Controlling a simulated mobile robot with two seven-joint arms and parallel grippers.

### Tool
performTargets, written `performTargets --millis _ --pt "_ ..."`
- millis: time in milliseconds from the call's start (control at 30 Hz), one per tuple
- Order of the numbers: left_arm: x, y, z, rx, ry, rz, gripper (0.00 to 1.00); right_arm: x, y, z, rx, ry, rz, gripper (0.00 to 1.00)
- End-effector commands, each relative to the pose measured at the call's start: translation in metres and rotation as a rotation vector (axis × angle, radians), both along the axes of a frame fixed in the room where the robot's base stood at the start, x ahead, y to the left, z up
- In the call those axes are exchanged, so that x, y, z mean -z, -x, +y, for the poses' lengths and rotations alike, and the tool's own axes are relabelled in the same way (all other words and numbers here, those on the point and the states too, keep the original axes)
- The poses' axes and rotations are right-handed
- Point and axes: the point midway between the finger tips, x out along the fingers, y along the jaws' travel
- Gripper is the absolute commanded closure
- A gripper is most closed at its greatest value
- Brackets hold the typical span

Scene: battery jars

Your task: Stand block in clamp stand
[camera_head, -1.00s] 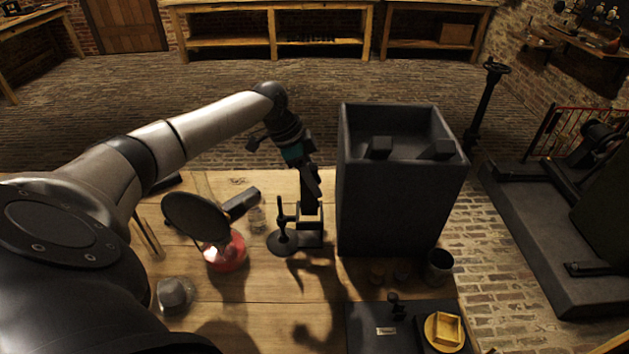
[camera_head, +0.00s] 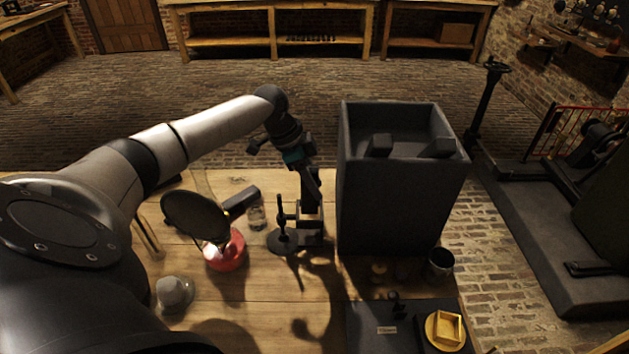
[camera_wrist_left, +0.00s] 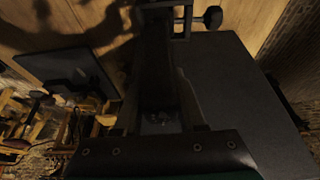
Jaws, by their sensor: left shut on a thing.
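The clamp stand (camera_head: 284,242) is on the wooden table, left of the big dark box. It has a round black base, a thin upright rod and a small frame. Its frame (camera_wrist_left: 183,22) and round knob (camera_wrist_left: 213,17) show at the top of the left wrist view. My left gripper (camera_head: 311,188) points down above the frame, shut on a dark block. The block (camera_wrist_left: 158,70) is long and dark between the fingers in the left wrist view. Its lower end is at the frame; shadow hides whether it is seated. My right gripper is out of view.
The tall dark open box (camera_head: 388,205) stands close right of the stand. A glass jar (camera_head: 256,217), a red-based round mirror-like disc (camera_head: 195,217) and a dark bar (camera_head: 241,201) are to the left. A black mat (camera_head: 372,332) and yellow tray (camera_head: 446,329) lie in front.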

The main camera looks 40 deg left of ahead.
Motion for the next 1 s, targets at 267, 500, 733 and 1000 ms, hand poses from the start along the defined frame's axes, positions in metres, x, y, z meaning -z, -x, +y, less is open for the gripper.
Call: performTargets --millis 267,500,733,1000 --pt "-0.0007 -0.0003 0.0002 0.000 0.000 -0.001 1.00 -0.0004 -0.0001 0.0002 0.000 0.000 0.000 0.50" --pt "0.0002 -0.0002 0.0004 -0.001 0.000 -0.001 1.00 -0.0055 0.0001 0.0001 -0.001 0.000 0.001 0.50" --pt "0.0016 -0.0001 0.0007 0.000 -0.001 -0.001 1.00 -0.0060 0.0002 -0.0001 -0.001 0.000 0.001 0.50" --pt "0.0016 -0.0001 0.0005 0.000 0.000 -0.001 1.00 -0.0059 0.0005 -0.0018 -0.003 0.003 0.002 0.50"
